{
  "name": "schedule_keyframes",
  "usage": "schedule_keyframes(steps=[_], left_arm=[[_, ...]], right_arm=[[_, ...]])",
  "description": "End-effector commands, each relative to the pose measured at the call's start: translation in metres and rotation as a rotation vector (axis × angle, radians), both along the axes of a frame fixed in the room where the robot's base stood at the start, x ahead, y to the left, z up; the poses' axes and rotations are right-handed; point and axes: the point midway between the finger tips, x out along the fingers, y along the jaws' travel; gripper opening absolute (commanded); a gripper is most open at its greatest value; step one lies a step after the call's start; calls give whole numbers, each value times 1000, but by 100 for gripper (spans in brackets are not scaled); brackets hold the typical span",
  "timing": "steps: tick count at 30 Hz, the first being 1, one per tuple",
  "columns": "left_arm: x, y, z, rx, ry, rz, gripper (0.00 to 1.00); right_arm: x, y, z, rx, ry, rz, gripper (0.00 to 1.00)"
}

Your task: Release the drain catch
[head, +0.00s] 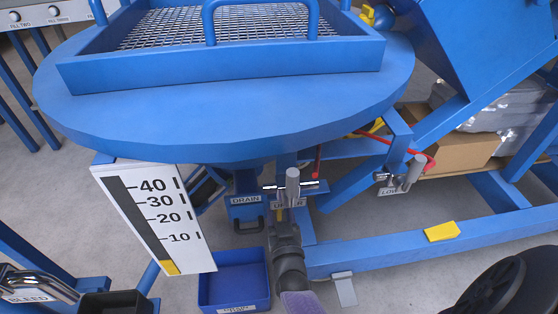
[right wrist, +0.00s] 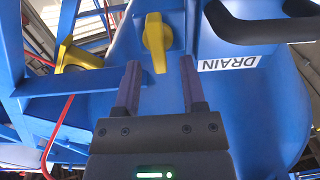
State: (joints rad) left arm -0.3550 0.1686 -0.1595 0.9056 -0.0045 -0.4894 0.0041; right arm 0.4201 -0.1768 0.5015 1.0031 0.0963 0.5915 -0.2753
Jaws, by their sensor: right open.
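A yellow catch lever (right wrist: 155,38) hangs on the blue body in the right wrist view, left of a white DRAIN label (right wrist: 229,64). My right gripper (right wrist: 160,75) is open, its two fingers apart and pointing toward the lever. The lever's lower tip lies between the finger lines in the picture; I cannot tell whether they touch. Nothing is held. In the head view my right gripper (head: 283,229) reaches up from below, under the vessel, beside the DRAIN label (head: 245,199). The catch cannot be made out there. My left gripper is not in view.
A black handle (right wrist: 258,26) is close to the right of the catch. A blue bar (right wrist: 75,82) and a red rod (right wrist: 59,130) are at the left. A blue tray (head: 234,281) stands on the floor. A level scale board (head: 160,215) is nearby.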

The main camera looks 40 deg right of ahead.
Motion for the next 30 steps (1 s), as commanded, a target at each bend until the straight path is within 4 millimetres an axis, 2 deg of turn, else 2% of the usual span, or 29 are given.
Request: schedule_keyframes(steps=[9, 15, 16, 17, 30], left_arm=[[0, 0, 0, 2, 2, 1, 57], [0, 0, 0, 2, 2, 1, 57], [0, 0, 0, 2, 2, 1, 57], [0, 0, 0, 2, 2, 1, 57], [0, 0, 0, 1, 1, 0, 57]], right_arm=[[1, 0, 0, 0, 0, 0, 51], [1, 0, 0, 0, 0, 0, 8], [1, 0, 0, 0, 0, 0, 2], [1, 0, 0, 0, 0, 0, 0], [0, 0, 0, 27, -15, 0, 0]])
